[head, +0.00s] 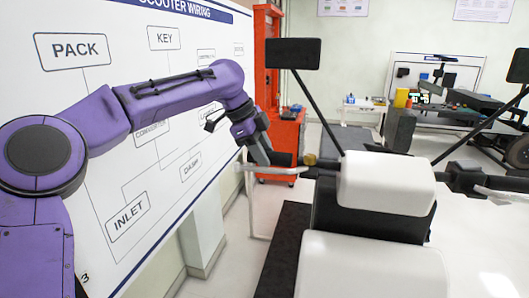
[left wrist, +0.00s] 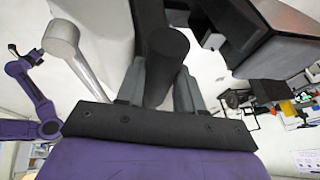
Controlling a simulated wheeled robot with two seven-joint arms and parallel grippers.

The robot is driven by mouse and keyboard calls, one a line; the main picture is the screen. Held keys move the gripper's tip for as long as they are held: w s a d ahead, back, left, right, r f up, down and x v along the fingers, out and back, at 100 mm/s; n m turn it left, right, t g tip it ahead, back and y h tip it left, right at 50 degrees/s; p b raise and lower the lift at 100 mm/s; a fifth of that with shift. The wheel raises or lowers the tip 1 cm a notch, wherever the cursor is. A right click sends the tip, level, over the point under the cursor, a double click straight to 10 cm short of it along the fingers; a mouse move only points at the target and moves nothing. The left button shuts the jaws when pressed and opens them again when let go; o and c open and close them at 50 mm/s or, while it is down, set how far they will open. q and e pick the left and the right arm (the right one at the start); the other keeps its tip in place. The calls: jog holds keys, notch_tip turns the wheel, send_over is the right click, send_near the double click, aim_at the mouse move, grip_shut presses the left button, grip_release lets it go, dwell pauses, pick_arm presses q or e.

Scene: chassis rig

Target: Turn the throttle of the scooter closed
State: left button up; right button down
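The scooter's throttle is the dark grip (head: 284,160) at the left end of the handlebar in the head view. In the left wrist view the black cylindrical grip (left wrist: 166,50) lies between the two grey fingers. My left gripper (head: 262,155) reaches it from above. The left gripper's fingers (left wrist: 160,92) sit one on each side of the grip with no clear gap, so it looks shut on it. The silver brake lever (left wrist: 78,55) runs beside the grip and also shows in the head view (head: 275,170). My right gripper is not in the head view.
The white scooter front (head: 385,180) fills the lower middle. Mirrors (head: 293,53) stand on thin stalks. A wiring board (head: 150,200) stands close on the left, behind my arm. A red cabinet (head: 268,60) is behind the grip. Floor is open at the right.

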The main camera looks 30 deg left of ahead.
pick_arm(q)
jog(key=shift+r, duration=0.15)
jog(key=o, duration=1.1)
jog(key=shift+c, duration=0.2)
jog(key=p+v, duration=0.1)
jog(key=v, duration=0.9)
jog(key=shift+s, duration=0.2)
jog(key=shift+r, duration=0.1)
